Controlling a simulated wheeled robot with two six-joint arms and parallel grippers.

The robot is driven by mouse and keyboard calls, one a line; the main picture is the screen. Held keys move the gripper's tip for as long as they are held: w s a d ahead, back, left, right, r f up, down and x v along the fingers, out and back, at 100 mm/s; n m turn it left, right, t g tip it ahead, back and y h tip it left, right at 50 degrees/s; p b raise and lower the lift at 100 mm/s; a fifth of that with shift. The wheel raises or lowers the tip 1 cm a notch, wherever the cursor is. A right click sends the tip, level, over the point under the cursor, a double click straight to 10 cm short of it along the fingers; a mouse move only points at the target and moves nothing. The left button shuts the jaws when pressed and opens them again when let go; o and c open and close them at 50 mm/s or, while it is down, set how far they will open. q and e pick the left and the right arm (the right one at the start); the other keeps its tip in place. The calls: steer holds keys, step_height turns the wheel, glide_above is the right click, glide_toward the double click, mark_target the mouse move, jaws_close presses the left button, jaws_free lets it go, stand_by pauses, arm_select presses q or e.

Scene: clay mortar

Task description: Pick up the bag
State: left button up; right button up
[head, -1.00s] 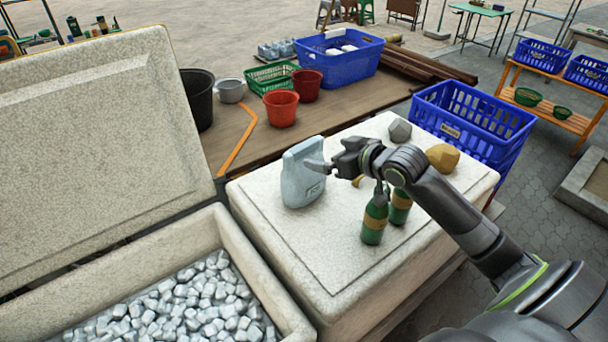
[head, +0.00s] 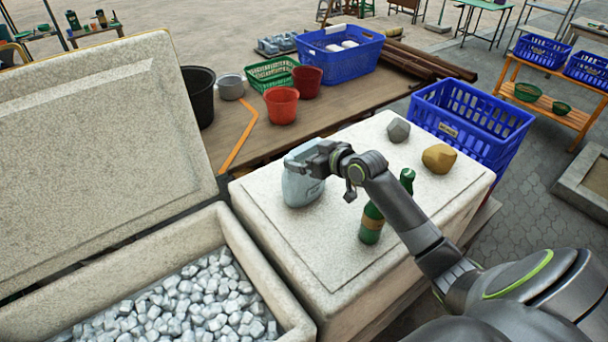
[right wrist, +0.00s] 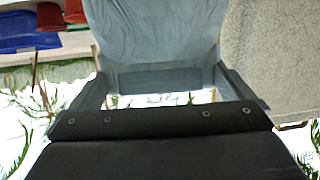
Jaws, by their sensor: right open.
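The pale blue-grey bag (head: 301,190) stands upright on the left part of the closed white cooler lid. My right gripper (head: 306,156) is at the top of the bag and hides part of it. In the right wrist view the bag (right wrist: 152,40) fills the top middle, and the open jaws (right wrist: 160,88) have one finger on each side of its near end. I cannot tell whether the fingers touch it. My left gripper is not in view.
Green bottles (head: 372,222) stand close under my right arm. A grey stone (head: 398,131) and a tan stone (head: 440,158) lie at the lid's right. An open ice-filled cooler (head: 240,235) is at left. A blue crate (head: 475,118) stands behind the lid.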

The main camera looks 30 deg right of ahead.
steer(key=c, duration=1.9)
steer(key=shift+r, duration=0.15)
steer(key=shift+c, duration=0.4)
